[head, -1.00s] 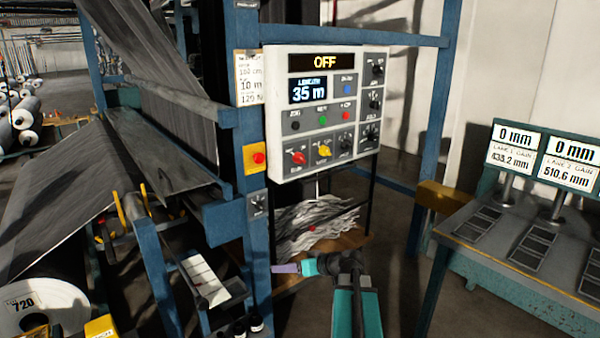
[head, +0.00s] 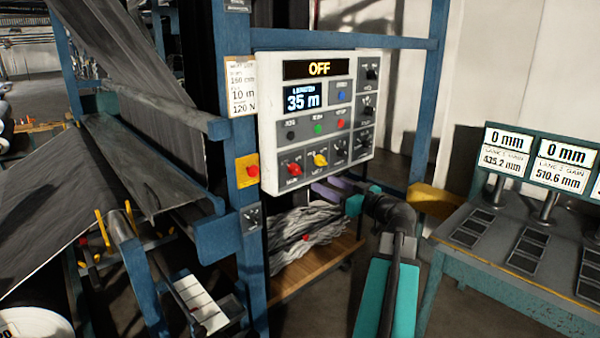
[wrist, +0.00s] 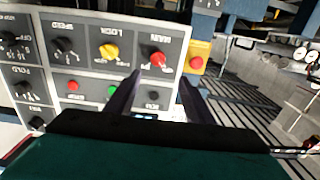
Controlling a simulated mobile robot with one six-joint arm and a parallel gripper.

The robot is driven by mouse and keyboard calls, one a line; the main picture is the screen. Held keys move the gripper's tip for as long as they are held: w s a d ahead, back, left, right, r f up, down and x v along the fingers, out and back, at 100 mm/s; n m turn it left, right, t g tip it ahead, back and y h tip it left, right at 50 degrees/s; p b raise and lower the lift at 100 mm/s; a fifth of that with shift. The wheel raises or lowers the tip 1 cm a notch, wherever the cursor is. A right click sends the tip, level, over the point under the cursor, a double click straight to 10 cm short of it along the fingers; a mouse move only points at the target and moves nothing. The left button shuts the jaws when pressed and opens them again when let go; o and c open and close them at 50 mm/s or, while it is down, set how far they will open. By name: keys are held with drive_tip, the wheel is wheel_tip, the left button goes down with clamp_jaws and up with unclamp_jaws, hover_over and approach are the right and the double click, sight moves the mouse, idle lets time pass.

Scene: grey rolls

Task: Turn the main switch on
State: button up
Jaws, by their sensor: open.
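The control panel (head: 268,130) is a white box on a blue frame, with a lit display reading OFF (head: 319,69). The main switch (head: 294,169) is a red rotary knob at its lower left. In the wrist view, the panel is upside down and the red main switch (wrist: 157,59) lies just beyond the gap between my fingertips. My gripper (head: 323,187) is open and empty, near the panel's lower edge, to the right of and below the main switch. In the wrist view, my gripper's (wrist: 158,80) two dark fingers point toward the knob, apparently not touching it.
A yellow lock knob (head: 320,160) sits beside the main switch. A red button on a yellow plate (head: 249,171) is on the blue post to its left. Several other knobs and buttons fill the panel. A bench with displays (head: 530,270) stands at the right.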

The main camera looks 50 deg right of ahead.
sight(299, 172)
drive_tip(key=shift+d, duration=0.2)
drive_tip(key=w+p, duration=0.1)
drive_tip(key=w, duration=0.3)
drive_tip(key=w+p, duration=0.2)
drive_tip(key=w, duration=0.3)
drive_tip(key=w+d+p, duration=0.1)
drive_tip(key=w+p, duration=0.1)
drive_tip(key=w, duration=0.2)
drive_tip(key=shift+w, duration=0.25)
drive_tip(key=c, duration=0.9)
drive_tip(key=shift+s+a, duration=0.15)
drive_tip(key=shift+a, duration=0.25)
drive_tip(key=shift+c, duration=0.9)
drive_tip(key=shift+d+f, duration=0.1)
drive_tip(key=shift+d, duration=0.2)
